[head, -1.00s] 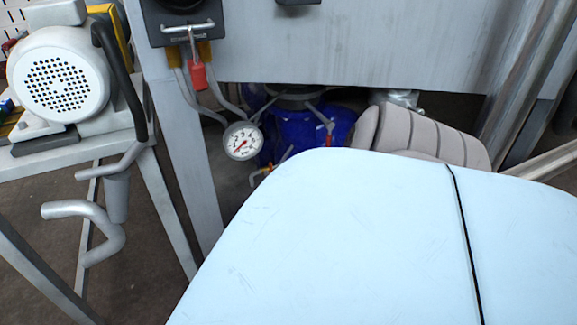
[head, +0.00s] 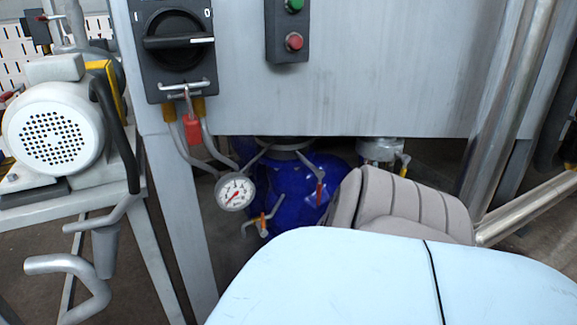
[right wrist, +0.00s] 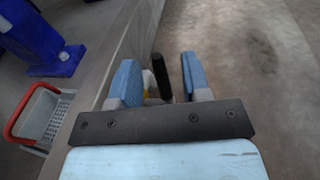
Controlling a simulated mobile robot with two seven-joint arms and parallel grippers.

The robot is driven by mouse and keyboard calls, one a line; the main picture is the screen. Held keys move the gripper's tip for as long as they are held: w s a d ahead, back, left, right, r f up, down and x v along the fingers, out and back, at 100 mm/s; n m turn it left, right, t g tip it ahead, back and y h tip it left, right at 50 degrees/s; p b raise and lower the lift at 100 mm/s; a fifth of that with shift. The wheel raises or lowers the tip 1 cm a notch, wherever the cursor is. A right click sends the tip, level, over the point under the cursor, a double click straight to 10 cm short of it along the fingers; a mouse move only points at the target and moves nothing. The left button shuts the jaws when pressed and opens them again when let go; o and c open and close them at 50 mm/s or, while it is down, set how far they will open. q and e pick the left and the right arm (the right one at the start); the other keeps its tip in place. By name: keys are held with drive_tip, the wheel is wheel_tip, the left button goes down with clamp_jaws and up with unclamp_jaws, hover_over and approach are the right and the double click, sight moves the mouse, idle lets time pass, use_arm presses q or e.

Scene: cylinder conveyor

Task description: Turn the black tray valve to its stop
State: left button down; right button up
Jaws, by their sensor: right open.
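In the right wrist view my right gripper (right wrist: 157,85) is open, with its two blue fingers apart. A black handle-like piece (right wrist: 161,77) shows in the gap between the fingers, nearer the right one. It looks like the black valve handle, but I cannot tell for sure or whether a finger touches it. A small white and yellow part beside it is mostly hidden by the left finger. In the head view no black tray valve can be made out, and neither gripper shows. My light-blue body part covers the lower right.
A grey cabinet (head: 350,90) carries a black rotary switch (head: 178,42) and a red button (head: 294,41). Below are a gauge (head: 235,192) and a blue vessel (head: 290,205). A motor (head: 52,140) stands left. The right wrist view shows a red-handled basket (right wrist: 45,118).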

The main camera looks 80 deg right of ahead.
drive_tip(key=v, duration=1.3)
drive_tip(key=shift+w+a, duration=0.25)
drive_tip(key=shift+a, duration=0.05)
